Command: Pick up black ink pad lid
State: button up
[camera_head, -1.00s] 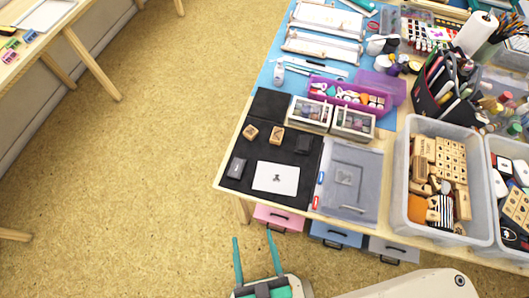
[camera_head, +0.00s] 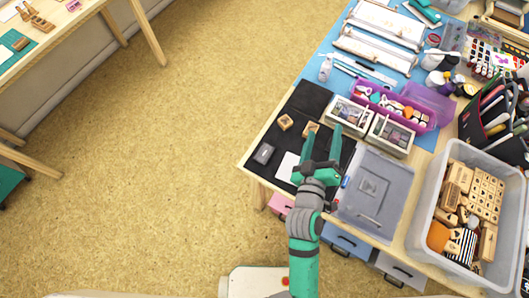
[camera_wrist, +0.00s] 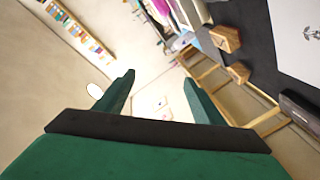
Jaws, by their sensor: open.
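A small dark grey-black ink pad case (camera_head: 264,153) lies closed on the black mat (camera_head: 308,98), near its left edge. It also shows at the right edge of the wrist view (camera_wrist: 301,112). I cannot tell its lid from its base. My gripper (camera_head: 322,141) is above the right part of the mat in the head view, open and empty. Its green fingers spread apart in the wrist view (camera_wrist: 160,79), with nothing between them. A second black pad, seen earlier on the right of the mat, is hidden behind my gripper now.
Two wooden stamps (camera_head: 286,122) and a white card (camera_head: 288,168) lie on the mat, the card partly covered by my gripper. A clear lidded case (camera_head: 372,190) is to the right. Two divided boxes (camera_head: 347,115) and a purple tray (camera_head: 398,103) stand behind.

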jog(key=w+d+r+m+g+h, duration=0.6)
jog(key=w+d+r+m+h, duration=0.25)
jog(key=d+r, duration=0.3)
jog(key=m+g+y, duration=0.3)
jog(key=g+y, duration=0.8)
jog(key=y, duration=0.2)
send_over(264, 153)
notch_tip(264, 153, down, 14)
notch_tip(264, 153, down, 11)
jog(key=shift+d+r, duration=0.1)
jog(key=shift+r, duration=0.1)
jog(key=c, duration=1.1)
